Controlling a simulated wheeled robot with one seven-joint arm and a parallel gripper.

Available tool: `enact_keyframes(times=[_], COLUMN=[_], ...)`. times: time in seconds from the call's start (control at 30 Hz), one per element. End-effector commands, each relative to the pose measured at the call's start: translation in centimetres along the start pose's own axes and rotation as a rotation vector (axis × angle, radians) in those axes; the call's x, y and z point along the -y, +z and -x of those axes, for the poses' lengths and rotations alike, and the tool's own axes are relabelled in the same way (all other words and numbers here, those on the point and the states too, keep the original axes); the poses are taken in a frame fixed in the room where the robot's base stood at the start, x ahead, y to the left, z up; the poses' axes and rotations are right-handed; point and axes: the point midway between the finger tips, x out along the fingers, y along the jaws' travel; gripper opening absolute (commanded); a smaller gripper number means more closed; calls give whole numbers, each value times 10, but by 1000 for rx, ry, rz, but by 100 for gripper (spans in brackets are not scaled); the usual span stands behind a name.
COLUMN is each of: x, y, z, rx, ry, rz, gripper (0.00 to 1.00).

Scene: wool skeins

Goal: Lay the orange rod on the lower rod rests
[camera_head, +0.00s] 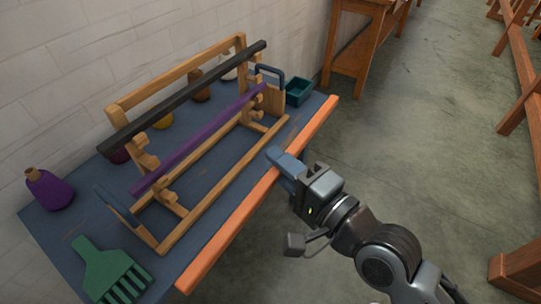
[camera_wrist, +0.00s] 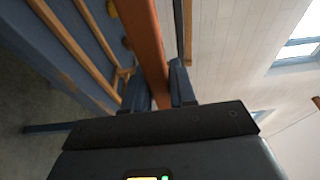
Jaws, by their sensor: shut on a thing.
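The orange rod (camera_head: 235,222) is a long square bar running along the table's front edge in the head view. My gripper (camera_head: 281,160) is shut around it near its middle. In the wrist view the rod (camera_wrist: 146,45) passes between the two fingers (camera_wrist: 158,90). The wooden rack (camera_head: 200,215) stands behind it. A black rod (camera_head: 190,94) lies across the rack's upper part and a purple rod (camera_head: 200,140) lies below it. A lower rod rest (camera_head: 168,197) shows at the rack's left post, under the purple rod. The matching right rest is small and hard to make out.
A teal box (camera_head: 299,92) and a blue-handled tool (camera_head: 270,80) stand at the right end.

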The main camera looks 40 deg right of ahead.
Motion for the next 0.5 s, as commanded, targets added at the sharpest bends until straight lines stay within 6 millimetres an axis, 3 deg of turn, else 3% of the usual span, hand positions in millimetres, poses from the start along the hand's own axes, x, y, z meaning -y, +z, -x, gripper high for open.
enact_keyframes(times=[0.5], x=[-1], y=[0], z=[47], rx=[0], ry=[0], rz=[0], gripper=[0])
